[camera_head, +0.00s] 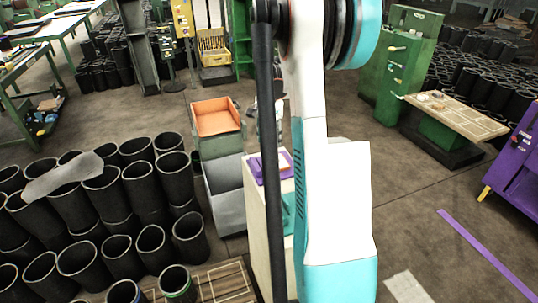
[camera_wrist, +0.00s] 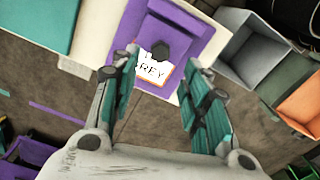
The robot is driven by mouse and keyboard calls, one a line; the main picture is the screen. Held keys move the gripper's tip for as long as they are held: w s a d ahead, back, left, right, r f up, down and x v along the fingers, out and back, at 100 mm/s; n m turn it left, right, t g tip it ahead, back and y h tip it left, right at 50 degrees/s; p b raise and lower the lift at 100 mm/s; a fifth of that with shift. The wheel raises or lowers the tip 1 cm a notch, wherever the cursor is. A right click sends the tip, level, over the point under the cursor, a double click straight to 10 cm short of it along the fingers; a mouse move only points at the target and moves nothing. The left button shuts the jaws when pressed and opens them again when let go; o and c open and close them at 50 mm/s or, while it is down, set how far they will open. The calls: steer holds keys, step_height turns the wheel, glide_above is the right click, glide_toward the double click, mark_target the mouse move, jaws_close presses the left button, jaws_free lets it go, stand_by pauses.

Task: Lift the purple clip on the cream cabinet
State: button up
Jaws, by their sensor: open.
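The cream cabinet (camera_head: 257,230) stands in the middle of the head view, partly hidden by my arm. On its top lies a flat purple piece (camera_head: 256,165), which shows larger in the wrist view (camera_wrist: 199,35). On the purple piece is a white card (camera_wrist: 146,70) with dark letters, partly covered by a small dark block (camera_wrist: 160,51). I cannot tell a separate purple clip apart from this purple piece. My gripper (camera_wrist: 160,59) is open and empty, its fingers on either side of the card in the wrist view. My gripper is hidden in the head view.
An orange bin (camera_head: 217,118) and a grey bin (camera_head: 224,190) stand beside the cabinet. Black rubber sleeves (camera_head: 80,258) crowd the left. A green machine (camera_head: 398,70) and a purple cabinet (camera_head: 518,165) stand at the right.

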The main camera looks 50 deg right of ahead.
mark_target(269, 154)
step_height(269, 154, down, 6)
steer(key=shift+f+b, duration=0.1)
steer(key=shift+b, duration=0.65)
jaws_close()
